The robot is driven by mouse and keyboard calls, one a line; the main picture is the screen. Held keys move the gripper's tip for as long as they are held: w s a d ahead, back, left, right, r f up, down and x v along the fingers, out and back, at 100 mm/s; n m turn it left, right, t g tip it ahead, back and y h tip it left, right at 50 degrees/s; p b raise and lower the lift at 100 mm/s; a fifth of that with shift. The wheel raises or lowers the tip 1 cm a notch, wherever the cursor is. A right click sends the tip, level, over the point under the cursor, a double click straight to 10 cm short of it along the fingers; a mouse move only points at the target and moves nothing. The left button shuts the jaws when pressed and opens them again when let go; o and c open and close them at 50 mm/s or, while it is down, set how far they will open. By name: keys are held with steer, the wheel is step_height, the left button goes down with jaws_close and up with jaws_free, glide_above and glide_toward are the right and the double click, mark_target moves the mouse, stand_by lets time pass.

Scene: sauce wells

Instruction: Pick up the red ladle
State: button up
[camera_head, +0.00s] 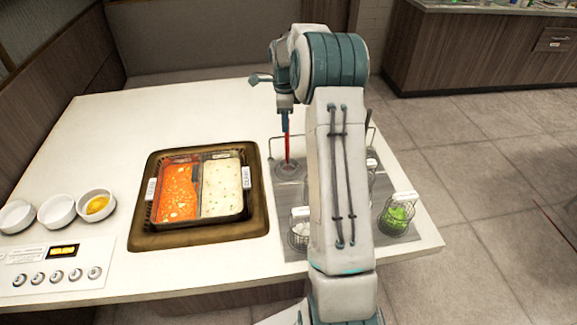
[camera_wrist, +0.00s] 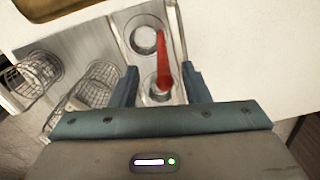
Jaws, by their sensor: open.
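The red ladle (camera_head: 287,142) stands nearly upright with its lower end at a round well in the metal panel, right of the hot pot. My gripper (camera_head: 286,107) is above it, pointing down, and the ladle's top meets the gripper in the head view. In the wrist view the red ladle (camera_wrist: 164,65) shows between the two fingers of my gripper (camera_wrist: 160,84), which are apart. I cannot tell whether either finger touches the handle. My arm hides part of the panel in the head view.
A pot (camera_head: 247,207) with red and white soups sits in the counter (camera_head: 110,135). White bowls (camera_head: 57,211) stand at left. Wire baskets (camera_head: 398,214) stand at right; more baskets (camera_wrist: 37,72) show in the wrist view. The counter's back left is clear.

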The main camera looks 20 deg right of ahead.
steer(key=f, duration=0.3)
steer(key=f+p, duration=0.1)
steer(key=f, duration=0.1)
steer(key=shift+w+d, duration=0.15)
steer(key=shift+d, duration=0.15)
jaws_close()
